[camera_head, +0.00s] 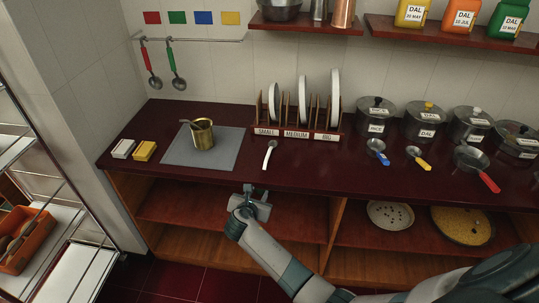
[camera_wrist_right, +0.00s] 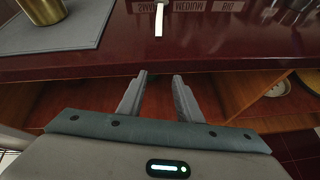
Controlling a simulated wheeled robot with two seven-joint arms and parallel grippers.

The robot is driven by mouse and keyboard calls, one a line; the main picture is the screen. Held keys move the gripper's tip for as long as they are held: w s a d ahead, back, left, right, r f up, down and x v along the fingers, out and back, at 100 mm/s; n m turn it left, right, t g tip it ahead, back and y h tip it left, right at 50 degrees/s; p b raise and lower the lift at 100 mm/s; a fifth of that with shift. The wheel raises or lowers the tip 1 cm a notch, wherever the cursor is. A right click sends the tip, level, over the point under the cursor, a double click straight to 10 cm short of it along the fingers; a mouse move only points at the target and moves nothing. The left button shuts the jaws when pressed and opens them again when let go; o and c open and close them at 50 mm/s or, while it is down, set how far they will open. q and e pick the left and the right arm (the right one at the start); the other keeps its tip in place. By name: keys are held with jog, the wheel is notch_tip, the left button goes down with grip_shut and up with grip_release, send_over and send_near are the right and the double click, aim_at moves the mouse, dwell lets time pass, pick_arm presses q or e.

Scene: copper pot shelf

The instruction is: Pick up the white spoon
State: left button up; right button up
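The white spoon (camera_head: 269,155) lies on the dark red countertop (camera_head: 225,178), in front of the plate rack and right of the grey mat. In the right wrist view, part of the white spoon (camera_wrist_right: 159,20) shows at the top, with its far end cut off by the frame. My right gripper (camera_head: 259,191) is below and in front of the spoon, just off the counter's front edge. In the right wrist view its two fingers (camera_wrist_right: 159,76) are apart with nothing between them. My left gripper is not in view.
A plate rack (camera_head: 297,134) stands behind the spoon. A brass cup (camera_head: 203,136) stands on the grey mat (camera_head: 180,152). Small ladles (camera_head: 378,152) and lidded pots (camera_head: 421,120) are to the right. Open shelves (camera_head: 190,208) lie under the counter.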

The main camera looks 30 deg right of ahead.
notch_tip(320, 180, up, 9)
jog(key=w+n+h, duration=0.1)
jog(key=shift+w+f+t+p, duration=0.2)
jog(key=shift+w+t+p, duration=0.1)
jog(key=shift+p, duration=0.1)
jog(key=shift+d+f, duration=0.1)
jog(key=shift+d, duration=0.05)
